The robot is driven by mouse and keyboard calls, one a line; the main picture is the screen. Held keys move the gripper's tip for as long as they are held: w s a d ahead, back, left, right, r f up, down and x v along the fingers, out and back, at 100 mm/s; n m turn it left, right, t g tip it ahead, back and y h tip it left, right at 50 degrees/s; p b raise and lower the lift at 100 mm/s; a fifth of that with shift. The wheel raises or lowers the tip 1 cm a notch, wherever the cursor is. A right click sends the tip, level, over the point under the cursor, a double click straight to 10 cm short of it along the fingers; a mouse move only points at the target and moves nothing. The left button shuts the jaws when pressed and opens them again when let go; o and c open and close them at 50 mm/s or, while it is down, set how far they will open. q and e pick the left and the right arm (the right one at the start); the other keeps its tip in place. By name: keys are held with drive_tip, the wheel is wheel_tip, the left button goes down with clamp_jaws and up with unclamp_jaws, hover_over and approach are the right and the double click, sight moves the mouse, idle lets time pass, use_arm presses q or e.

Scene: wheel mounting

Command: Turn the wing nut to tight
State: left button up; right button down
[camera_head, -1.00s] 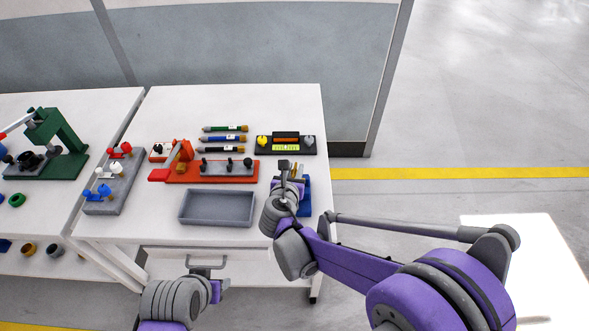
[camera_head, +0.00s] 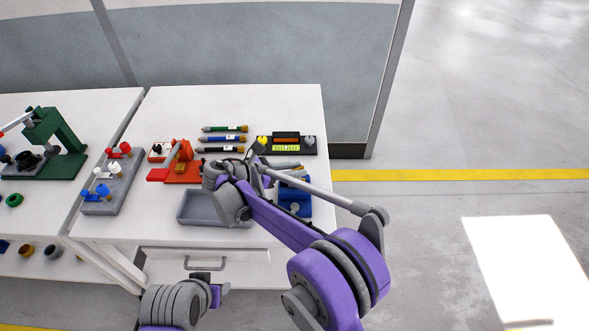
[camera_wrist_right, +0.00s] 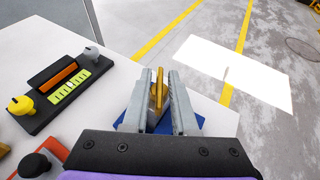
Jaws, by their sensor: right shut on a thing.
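The brass-coloured wing nut (camera_wrist_right: 159,92) shows in the right wrist view, one wing standing up between my fingers, above a blue block (camera_wrist_right: 190,122). My right gripper (camera_wrist_right: 158,80) is shut on it, one grey finger on each side. In the head view the blue block (camera_head: 294,204) sits near the table's right edge, and my right arm crosses in front of it, hiding the wing nut and fingertips. How far the nut is turned cannot be told. My left gripper (camera_head: 223,289) hangs low in front of the table, away from the block; its jaws are too small to read.
A black device (camera_head: 286,144) with a lit green display and a yellow knob stands behind the block. A grey tray (camera_head: 188,211) and a red fixture (camera_head: 178,171) lie left, partly behind my right arm. Beyond the table's right edge is open floor.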

use_arm(q)
drive_tip(key=shift+r, duration=0.3)
use_arm(e)
drive_tip(key=shift+m+g+h, duration=0.6)
drive_tip(key=shift+m+g, duration=1.4)
drive_tip(key=shift+g, duration=0.3)
use_arm(q)
drive_tip(key=shift+p, duration=0.3)
use_arm(e)
drive_tip(key=c, duration=1)
unclamp_jaws()
drive_tip(key=shift+o, duration=0.2)
